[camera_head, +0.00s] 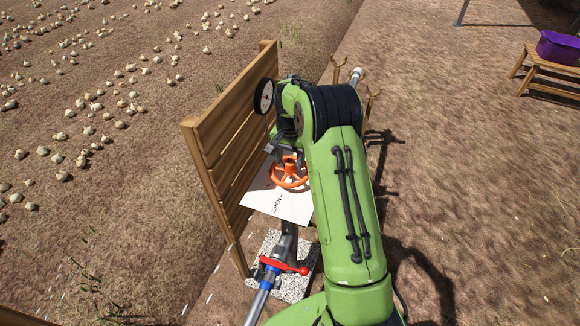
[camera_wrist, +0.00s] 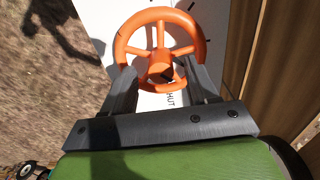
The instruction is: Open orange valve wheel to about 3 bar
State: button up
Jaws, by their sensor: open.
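The orange valve wheel (camera_head: 290,171) sits over a white marked plate (camera_head: 283,204) beside the wooden board, just past my arm. In the wrist view the wheel (camera_wrist: 160,50) shows whole, with its hub and spokes. My gripper (camera_wrist: 161,80) is open, its two dark fingers apart at the near side of the wheel. The fingertips overlap the near rim in the picture; I cannot tell whether they touch it. In the head view my gripper (camera_head: 277,148) is partly hidden by my arm. A round gauge (camera_head: 264,96) is on the board, its face too small to read.
A slatted wooden board (camera_head: 228,135) stands close on the left. A pipe with a red-handled valve (camera_head: 284,266) runs below the plate. A purple container (camera_head: 558,47) stands on a wooden table at the far right. Open soil lies right of my arm.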

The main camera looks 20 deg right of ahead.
aim_at(290, 163)
notch_tip(290, 163, down, 3)
jog(key=shift+f, duration=0.15)
jog(key=shift+c, duration=0.3)
jog(key=c, duration=1)
